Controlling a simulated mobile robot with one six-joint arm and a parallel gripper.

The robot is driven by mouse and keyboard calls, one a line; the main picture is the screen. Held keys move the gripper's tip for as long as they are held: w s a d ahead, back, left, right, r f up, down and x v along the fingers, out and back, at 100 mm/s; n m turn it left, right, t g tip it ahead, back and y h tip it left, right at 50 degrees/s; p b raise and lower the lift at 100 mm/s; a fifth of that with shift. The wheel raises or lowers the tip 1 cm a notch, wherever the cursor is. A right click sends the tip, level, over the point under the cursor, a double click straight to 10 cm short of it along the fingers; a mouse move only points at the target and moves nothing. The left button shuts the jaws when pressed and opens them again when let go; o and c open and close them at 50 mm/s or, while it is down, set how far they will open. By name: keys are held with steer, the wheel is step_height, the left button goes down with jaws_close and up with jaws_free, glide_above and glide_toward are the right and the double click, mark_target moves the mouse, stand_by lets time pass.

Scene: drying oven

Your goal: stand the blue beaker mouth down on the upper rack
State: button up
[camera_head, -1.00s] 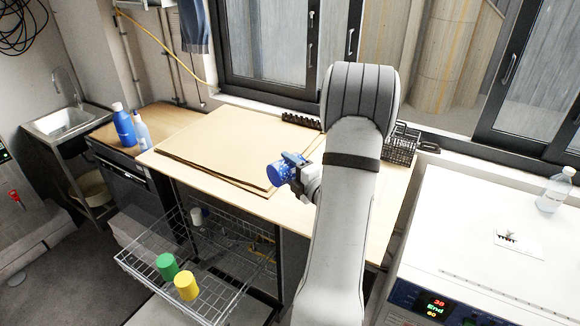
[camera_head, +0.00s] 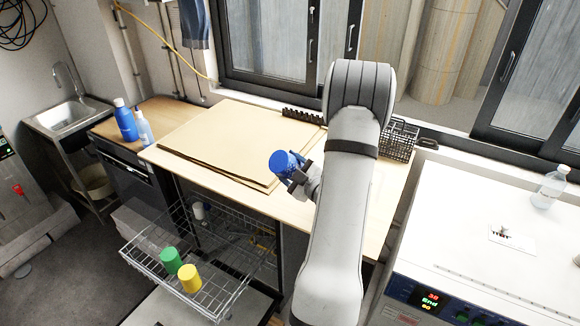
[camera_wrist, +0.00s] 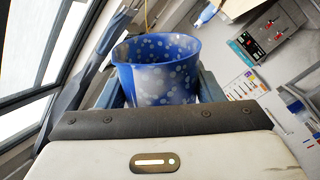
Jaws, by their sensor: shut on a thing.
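The blue beaker (camera_head: 283,162) is held by my gripper (camera_head: 296,176) above the wooden worktop. In the wrist view the beaker (camera_wrist: 160,75) is blue with pale spots, and its open rim faces up in that picture, between the two fingers. My gripper is shut on it. The upper rack (camera_head: 213,301) is a pulled-out wire basket at the lower left of the head view, below and left of my gripper. A green beaker (camera_head: 171,260) and a yellow beaker (camera_head: 190,278) stand on it. A whitish cup (camera_head: 198,211) is at its far side.
The worktop (camera_head: 255,108) carries large flat brown boards (camera_head: 235,140). A black wire basket (camera_head: 399,140) stands at its right. Blue bottles (camera_head: 125,120) stand at the left. A white oven (camera_head: 470,240) is at the right. The rack has bare wire around the beakers.

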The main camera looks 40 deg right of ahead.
steer(key=shift+f+n+b, duration=0.25)
steer(key=shift+n+b, duration=0.5)
steer(key=shift+n, duration=0.05)
steer(key=n+b, duration=0.3)
steer(key=n, duration=0.1)
steer(key=shift+f+n+b, duration=0.1)
steer(key=shift+n+b, duration=0.25)
steer(key=shift+n, duration=0.05)
steer(key=shift+n+b, duration=0.75)
steer(key=shift+n, duration=0.35)
steer(key=shift+r, duration=0.35)
steer(key=shift+f+n+b, duration=0.3)
steer(key=shift+n+b, duration=0.7)
steer(key=n+b, duration=0.6)
steer(key=shift+r+n+b, duration=0.15)
steer(key=shift+n+b, duration=0.5)
steer(key=shift+n, duration=0.05)
steer(key=shift+r, duration=0.15)
